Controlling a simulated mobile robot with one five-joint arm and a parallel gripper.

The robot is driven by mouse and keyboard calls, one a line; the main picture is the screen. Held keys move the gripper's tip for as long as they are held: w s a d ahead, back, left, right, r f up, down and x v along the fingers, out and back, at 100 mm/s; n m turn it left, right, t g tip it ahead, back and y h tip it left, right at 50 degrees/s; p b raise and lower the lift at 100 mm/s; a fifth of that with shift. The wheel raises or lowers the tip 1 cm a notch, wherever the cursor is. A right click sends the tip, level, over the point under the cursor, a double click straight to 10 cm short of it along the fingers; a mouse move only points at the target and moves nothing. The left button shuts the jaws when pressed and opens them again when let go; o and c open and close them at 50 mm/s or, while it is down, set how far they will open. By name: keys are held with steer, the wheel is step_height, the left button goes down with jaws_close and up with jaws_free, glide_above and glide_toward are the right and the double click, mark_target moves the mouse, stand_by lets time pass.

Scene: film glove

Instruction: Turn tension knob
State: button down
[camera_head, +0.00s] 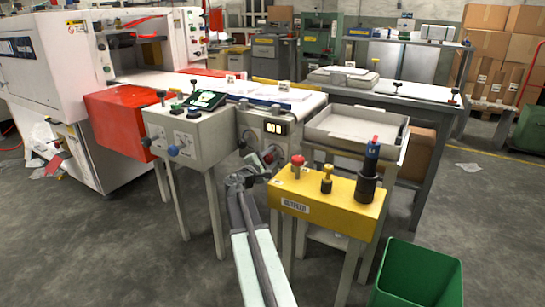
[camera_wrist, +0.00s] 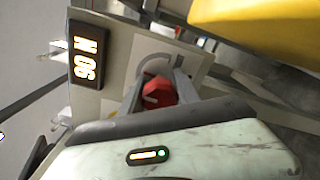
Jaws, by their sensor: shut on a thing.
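The tension knob (camera_wrist: 158,92) is a red, faceted knob on the pale front panel of a machine, shown in the wrist view between my gripper's fingers. A grey curved scale runs around it. In the head view the knob (camera_head: 270,153) shows only in part behind my gripper (camera_head: 257,169). My gripper is shut on the knob, with a finger on each side. A lit orange digital display (camera_wrist: 84,58) sits on the same panel, turned sideways in the wrist view. It also shows above the knob in the head view (camera_head: 277,128).
A yellow control box (camera_head: 325,205) with red, yellow and dark knobs stands close on the right. A grey control box (camera_head: 190,135) with a blue knob (camera_head: 172,150) is on the left. A green bin (camera_head: 420,275) is at front right. Floor at front left is clear.

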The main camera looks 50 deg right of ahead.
mark_target(267, 160)
steer(key=shift+w+a, duration=0.15)
steer(key=c, duration=0.9)
jaws_free()
steer(key=v, duration=0.7)
steer(key=shift+a, duration=0.3)
